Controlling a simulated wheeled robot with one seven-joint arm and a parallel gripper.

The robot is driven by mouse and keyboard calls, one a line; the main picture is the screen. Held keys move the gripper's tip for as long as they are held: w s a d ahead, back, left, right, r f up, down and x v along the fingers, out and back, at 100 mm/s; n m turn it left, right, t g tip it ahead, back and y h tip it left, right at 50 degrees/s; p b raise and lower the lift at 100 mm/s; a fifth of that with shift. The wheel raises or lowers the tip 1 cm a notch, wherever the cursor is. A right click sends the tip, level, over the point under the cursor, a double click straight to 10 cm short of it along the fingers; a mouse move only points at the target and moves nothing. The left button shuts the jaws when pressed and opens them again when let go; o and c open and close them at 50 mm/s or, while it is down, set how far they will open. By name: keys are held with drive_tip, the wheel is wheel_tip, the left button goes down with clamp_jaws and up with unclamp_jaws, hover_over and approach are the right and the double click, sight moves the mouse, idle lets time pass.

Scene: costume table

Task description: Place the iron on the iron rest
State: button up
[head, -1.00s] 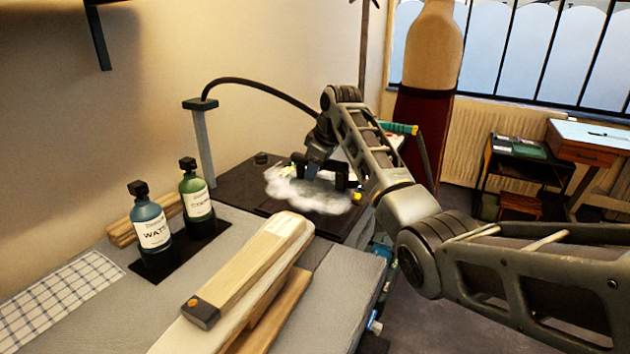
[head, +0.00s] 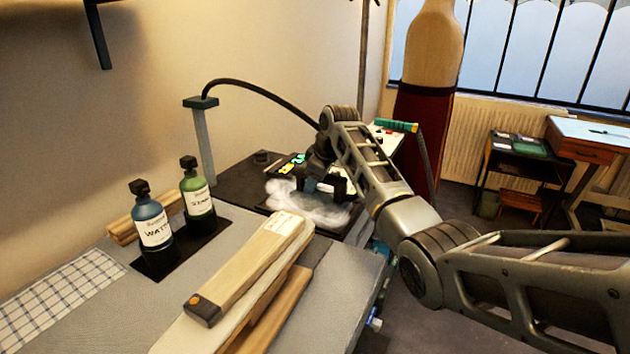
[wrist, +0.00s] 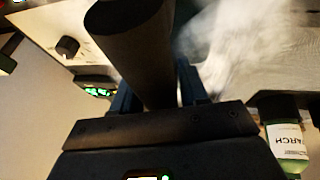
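My gripper (head: 322,186) points down over the dark far end of the table, amid white steam. In the wrist view a thick dark cylindrical handle, which looks like the iron's (wrist: 135,45), runs between the blue fingers, and they appear closed on it. The iron's body and soleplate are hidden by my gripper and the steam, so I cannot tell whether it touches anything below. The dark surface (head: 236,188) around the steam may include the iron rest, but its outline is not clear.
A black hose (head: 262,84) arcs from a post (head: 203,145) towards my gripper. A blue bottle (head: 152,224) and a green bottle (head: 198,195) stand nearer, left. A wooden sleeve board (head: 250,270) lies in front. A panel knob (wrist: 68,47) shows in the wrist view.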

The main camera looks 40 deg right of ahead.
sight(327, 201)
drive_tip(key=o, duration=0.3)
drive_tip(key=v, duration=1.2)
drive_tip(key=shift+r, duration=0.15)
